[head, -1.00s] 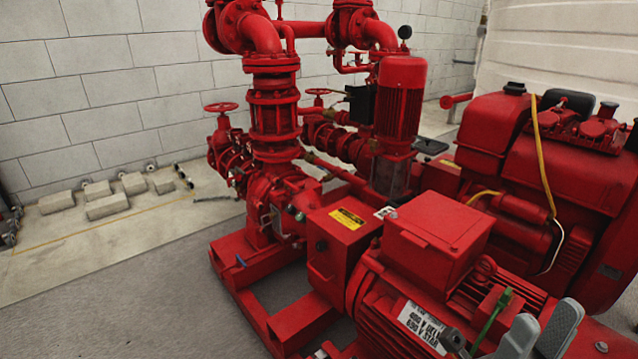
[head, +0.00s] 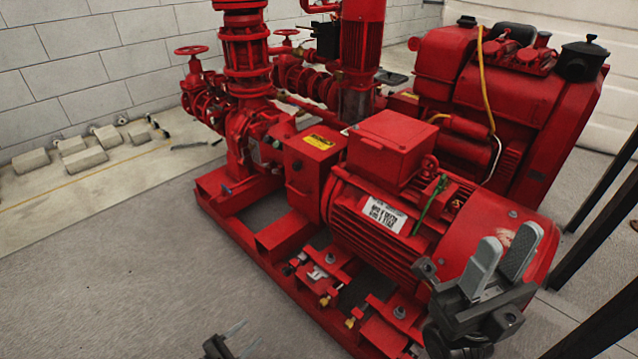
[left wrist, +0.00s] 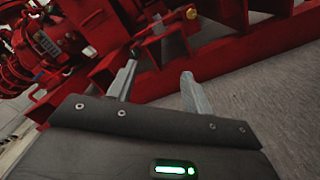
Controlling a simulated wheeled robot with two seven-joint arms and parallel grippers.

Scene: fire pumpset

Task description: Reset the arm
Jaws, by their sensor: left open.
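My left gripper (head: 254,332) shows at the bottom edge of the head view, low over the grey floor and left of the red pump frame. In the left wrist view its two grey fingers (left wrist: 160,75) are apart with nothing between them. The red frame (left wrist: 205,68) is beyond them. My right gripper (head: 508,240) is at the lower right of the head view, in front of the red motor's rounded end. Its two grey fingers point up, with a gap between them, and hold nothing visible.
The red motor (head: 400,205) sits on the pump frame (head: 262,258). A red engine (head: 480,90) stands behind it. Black posts (head: 590,235) rise at the right edge. Pale blocks (head: 83,160) lie along the back wall. The grey floor (head: 110,270) at left is clear.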

